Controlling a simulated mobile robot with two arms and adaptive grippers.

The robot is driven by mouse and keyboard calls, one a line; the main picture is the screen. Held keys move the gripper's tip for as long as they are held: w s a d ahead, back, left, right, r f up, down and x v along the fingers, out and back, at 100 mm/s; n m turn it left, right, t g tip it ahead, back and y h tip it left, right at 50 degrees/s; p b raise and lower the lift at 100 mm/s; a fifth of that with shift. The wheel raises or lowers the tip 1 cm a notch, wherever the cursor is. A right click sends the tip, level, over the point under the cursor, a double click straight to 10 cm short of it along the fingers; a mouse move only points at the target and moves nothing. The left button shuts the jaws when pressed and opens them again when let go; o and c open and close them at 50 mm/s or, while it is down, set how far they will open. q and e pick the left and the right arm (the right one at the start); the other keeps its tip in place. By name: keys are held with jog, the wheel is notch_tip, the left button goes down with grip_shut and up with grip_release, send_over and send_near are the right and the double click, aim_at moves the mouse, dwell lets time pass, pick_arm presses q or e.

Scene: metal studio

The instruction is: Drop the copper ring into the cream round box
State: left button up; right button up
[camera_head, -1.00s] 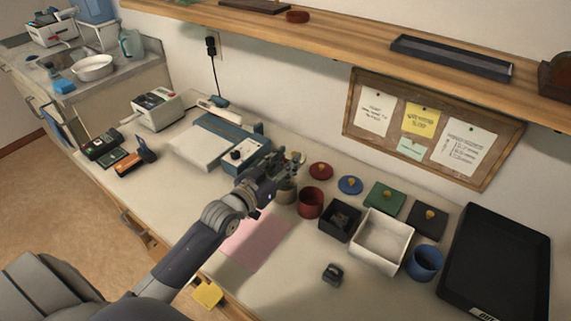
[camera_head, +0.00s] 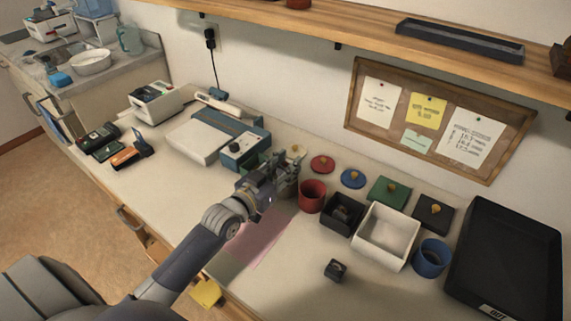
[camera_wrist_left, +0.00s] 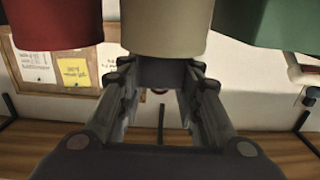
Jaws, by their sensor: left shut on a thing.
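My left gripper (camera_head: 286,178) reaches in from the left and stands over the row of boxes. In the left wrist view, which is upside down, my left gripper (camera_wrist_left: 161,76) is shut on a dark grey piece. A small reddish-brown arc, apparently the copper ring (camera_wrist_left: 158,92), shows at its edge; most of it is hidden. The cream round box (camera_wrist_left: 166,25) is straight in line with the fingertips, between a red one and a green one. In the head view the fingers cover most of the cream box. My right gripper is not in view.
A red round box (camera_head: 312,196), a black square box (camera_head: 343,228), a white box (camera_head: 386,237) and a blue round box (camera_head: 431,258) stand to the right. Several knobbed lids lie behind. A small dark block (camera_head: 335,270) is in front.

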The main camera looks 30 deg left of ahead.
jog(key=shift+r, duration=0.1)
pick_arm(q)
jog(key=o, duration=0.9)
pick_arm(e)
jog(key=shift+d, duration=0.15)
pick_arm(q)
jog(key=shift+s+a, duration=0.1)
jog(key=shift+s, duration=0.5)
jog(key=s, duration=0.3)
jog(key=s+a, duration=0.1)
jog(key=s, duration=0.6)
jog(key=shift+s+a+r, duration=0.25)
jog(key=shift+s+r, duration=0.1)
